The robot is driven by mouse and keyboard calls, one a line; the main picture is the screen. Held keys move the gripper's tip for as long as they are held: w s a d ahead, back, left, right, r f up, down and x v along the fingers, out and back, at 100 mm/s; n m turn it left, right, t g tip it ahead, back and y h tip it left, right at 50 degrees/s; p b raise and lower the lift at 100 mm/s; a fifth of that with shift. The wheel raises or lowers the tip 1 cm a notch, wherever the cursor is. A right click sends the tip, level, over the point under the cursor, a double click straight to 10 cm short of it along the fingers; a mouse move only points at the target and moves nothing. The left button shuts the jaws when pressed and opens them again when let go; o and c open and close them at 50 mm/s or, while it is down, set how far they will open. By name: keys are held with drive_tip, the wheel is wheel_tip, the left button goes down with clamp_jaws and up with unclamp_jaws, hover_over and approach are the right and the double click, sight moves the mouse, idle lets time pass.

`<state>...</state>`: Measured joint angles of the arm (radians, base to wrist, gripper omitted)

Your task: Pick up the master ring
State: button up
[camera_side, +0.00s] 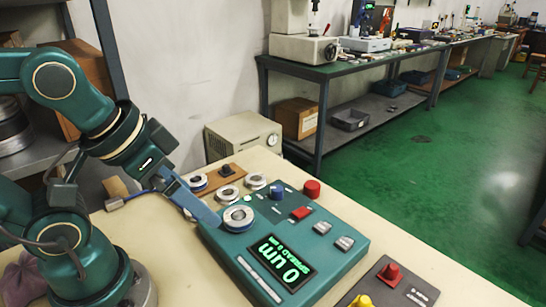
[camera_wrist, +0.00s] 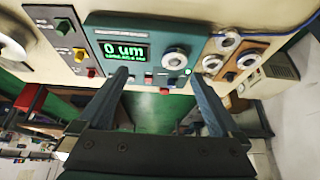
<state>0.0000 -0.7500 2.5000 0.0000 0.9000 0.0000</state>
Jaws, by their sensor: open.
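A pale metal ring (camera_side: 238,217) lies on top of the teal gauge box (camera_side: 335,258), beside its green "0 um" display; this ring also shows in the wrist view (camera_wrist: 174,59). More rings (camera_side: 228,194) lie on and by a brown wooden board (camera_side: 213,175) behind the box; they show at the right of the wrist view (camera_wrist: 247,61). I cannot tell which ring is the master. My gripper (camera_wrist: 157,75) is open, its two blue fingers apart with nothing between them. In the side view a finger tip is close to the ring on the box; contact is unclear.
The gauge box carries a blue knob (camera_side: 277,191), a red knob (camera_side: 312,188) and buttons. A grey box with red and yellow knobs (camera_side: 388,275) stands at the front right. The bench (camera_side: 180,255) is clear left of the gauge box.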

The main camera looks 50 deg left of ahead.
drive_tip(key=n+g, duration=0.4)
drive_tip(key=g, duration=0.1)
hover_over(238, 213)
wheel_tip(238, 213, down, 5)
drive_tip(key=shift+w+d+f, duration=0.1)
drive_tip(key=shift+f+g, duration=0.3)
drive_tip(key=shift+f, duration=2.45)
